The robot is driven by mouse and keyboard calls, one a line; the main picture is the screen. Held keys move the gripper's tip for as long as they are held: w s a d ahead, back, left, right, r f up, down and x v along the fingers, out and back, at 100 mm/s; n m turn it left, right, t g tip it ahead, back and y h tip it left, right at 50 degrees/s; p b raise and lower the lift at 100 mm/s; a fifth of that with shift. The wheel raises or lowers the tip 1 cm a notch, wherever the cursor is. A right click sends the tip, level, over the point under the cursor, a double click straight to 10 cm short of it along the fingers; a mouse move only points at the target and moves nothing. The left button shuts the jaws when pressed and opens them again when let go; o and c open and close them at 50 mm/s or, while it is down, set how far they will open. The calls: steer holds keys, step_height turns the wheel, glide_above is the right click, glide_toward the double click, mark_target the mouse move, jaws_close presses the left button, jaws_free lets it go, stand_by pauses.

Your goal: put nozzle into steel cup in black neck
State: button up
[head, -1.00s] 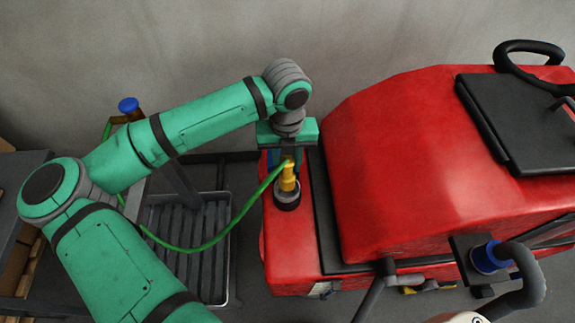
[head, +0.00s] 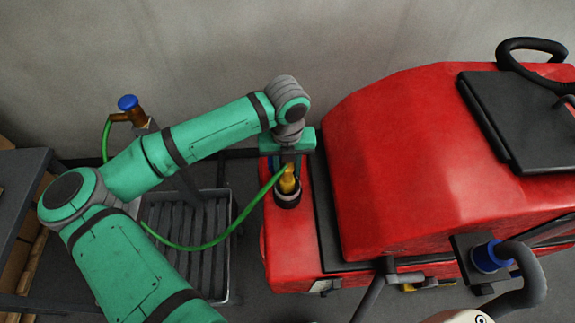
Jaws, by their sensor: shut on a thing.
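My gripper (head: 287,165) is shut on the yellow nozzle (head: 288,183), which has a green hose (head: 232,225) attached. The nozzle points down, close to upright, and its lower end is inside the ring of the black neck (head: 288,200) on the red machine's left end. The steel cup cannot be made out within the neck; the nozzle covers the opening. I cannot tell how deep the nozzle sits or whether it touches the cup.
The red scrubber (head: 400,170) fills the right side, with a black lid panel (head: 525,120) on top. A blue-capped fitting (head: 490,257) is at lower right. A grated tray (head: 185,270) lies left of the machine. A blue-topped brown fitting (head: 128,103) stands at the back left.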

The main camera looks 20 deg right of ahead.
steer(key=shift+f, duration=0.2)
steer(key=o, duration=1.1)
